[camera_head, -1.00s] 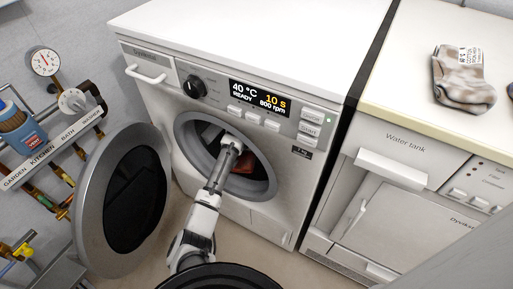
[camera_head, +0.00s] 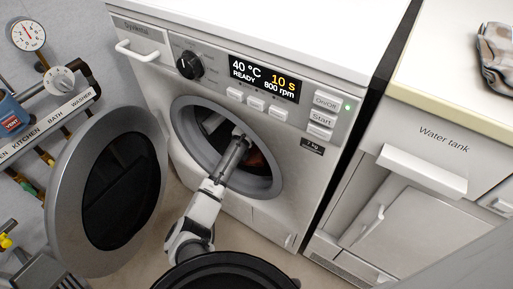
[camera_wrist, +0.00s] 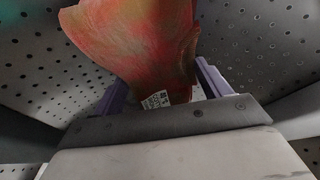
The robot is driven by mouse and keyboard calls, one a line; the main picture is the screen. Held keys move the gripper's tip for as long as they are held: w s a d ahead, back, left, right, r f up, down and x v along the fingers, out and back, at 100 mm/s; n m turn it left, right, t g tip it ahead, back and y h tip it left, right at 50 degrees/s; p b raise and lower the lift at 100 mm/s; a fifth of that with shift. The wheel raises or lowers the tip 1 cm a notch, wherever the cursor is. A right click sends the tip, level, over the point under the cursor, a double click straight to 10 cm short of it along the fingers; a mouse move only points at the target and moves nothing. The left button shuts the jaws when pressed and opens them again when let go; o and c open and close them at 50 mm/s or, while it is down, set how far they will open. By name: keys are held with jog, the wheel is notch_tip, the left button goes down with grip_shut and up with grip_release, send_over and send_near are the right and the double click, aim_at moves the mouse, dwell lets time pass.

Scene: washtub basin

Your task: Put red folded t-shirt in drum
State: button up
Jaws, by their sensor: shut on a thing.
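The red t-shirt, mottled with orange and green and bearing a small white label, shows in the wrist view (camera_wrist: 140,45). My gripper (camera_wrist: 158,90) is shut on it, with a finger on each side. The perforated metal drum (camera_wrist: 262,50) surrounds the shirt and my gripper. In the head view, my arm reaches through the round washer opening (camera_head: 190,150), and a dark red bit of the shirt (camera_head: 257,158) shows inside. My fingertips are hidden there. Whether the shirt touches the drum wall I cannot tell.
The washer door (camera_head: 62,205) stands open at the left. The washer display (camera_head: 265,80) reads 40 °C, READY, 10 s, 800 rpm. Pipes and a gauge (camera_head: 29,34) are on the left wall.

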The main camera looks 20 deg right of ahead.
aim_at(255, 147)
jog(key=shift+f, duration=0.7)
jog(key=shift+f, duration=0.15)
jog(key=o, duration=1.1)
jog(key=shift+c, duration=0.2)
jog(key=p+v, duration=0.2)
jog(key=v, duration=0.5)
jog(key=shift+r, duration=0.4)
jog(key=shift+a, duration=0.1)
